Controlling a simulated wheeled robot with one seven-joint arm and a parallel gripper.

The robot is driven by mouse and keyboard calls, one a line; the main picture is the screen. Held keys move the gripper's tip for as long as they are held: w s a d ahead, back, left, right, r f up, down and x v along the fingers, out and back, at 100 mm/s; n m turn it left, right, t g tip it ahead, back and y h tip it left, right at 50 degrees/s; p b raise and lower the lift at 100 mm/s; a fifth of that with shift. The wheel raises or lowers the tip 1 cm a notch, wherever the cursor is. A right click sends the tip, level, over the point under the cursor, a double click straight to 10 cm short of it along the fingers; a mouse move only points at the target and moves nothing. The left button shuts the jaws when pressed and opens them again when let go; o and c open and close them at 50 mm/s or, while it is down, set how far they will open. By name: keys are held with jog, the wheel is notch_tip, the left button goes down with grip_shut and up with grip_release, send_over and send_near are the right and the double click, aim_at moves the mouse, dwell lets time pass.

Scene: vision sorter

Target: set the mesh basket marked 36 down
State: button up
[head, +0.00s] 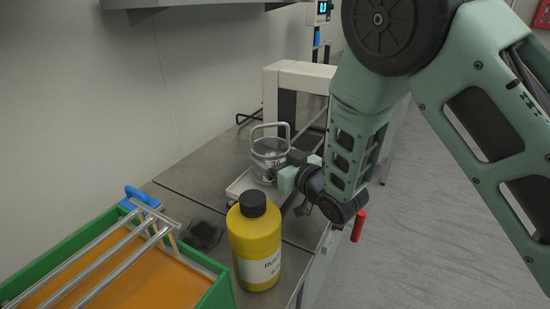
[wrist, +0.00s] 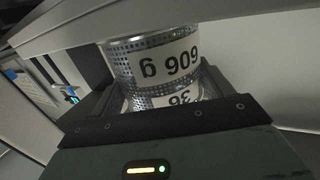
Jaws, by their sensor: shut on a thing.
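The mesh basket marked 36 (head: 268,166) is a small grey metal cylinder with a raised handle and a white label, upright in the head view. My gripper (head: 287,177) is at its right side, shut on it. In the wrist view the perforated metal and white labels show upside down, one reading 36 on the basket (wrist: 178,97) close to my jaws. The basket is over a pale flat plate (head: 238,187); I cannot tell whether its bottom touches the plate. My fingers hide part of its lower right side.
A yellow bottle with a black cap (head: 256,245) stands close in front. A green-walled bin with metal rails (head: 213,290) is at the lower left. A white arch (head: 300,75) stands behind. The steel bench (head: 200,165) has bare room left of the basket.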

jog(key=shift+f+b, duration=0.3)
jog(key=shift+b, duration=0.15)
jog(key=shift+f, duration=0.25)
jog(key=o, duration=1.4)
jog(key=shift+f, duration=0.1)
jog(key=shift+o, duration=0.2)
jog(key=shift+r, duration=0.25)
jog(key=r+p+v, duration=0.1)
jog(key=p+v, duration=0.1)
jog(key=v, duration=1)
